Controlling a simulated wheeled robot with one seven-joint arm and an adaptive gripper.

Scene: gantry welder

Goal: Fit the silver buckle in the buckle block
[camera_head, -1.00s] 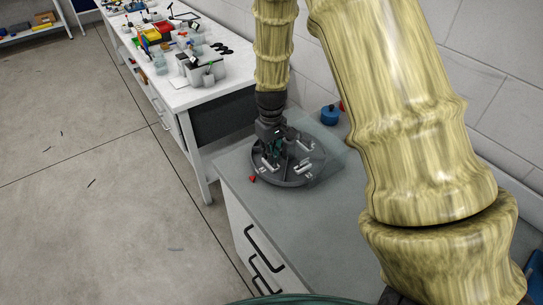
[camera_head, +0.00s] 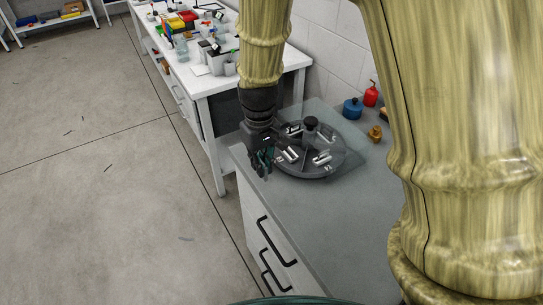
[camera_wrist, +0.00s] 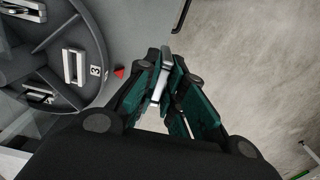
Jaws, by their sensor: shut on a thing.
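My gripper (camera_head: 262,162) is at the left edge of the grey cabinet top, just left of the round dark tray (camera_head: 306,176). In the wrist view my gripper (camera_wrist: 168,62) has its teal-padded fingers shut on a silver buckle (camera_wrist: 160,84), partly hidden by the fingers. The tray also shows in the wrist view (camera_wrist: 88,22), apart from the gripper. Its compartments hold other silver pieces, one (camera_wrist: 72,66) beside a label "3". I cannot make out a buckle block in these views.
A red marker (camera_wrist: 119,73) lies by the tray's rim. A blue container (camera_head: 352,108), a red bottle (camera_head: 371,95) and a brass-coloured piece (camera_head: 375,132) stand behind and right of the tray. The cabinet top's front (camera_head: 310,225) is clear. A cluttered white bench (camera_head: 215,85) stands beyond.

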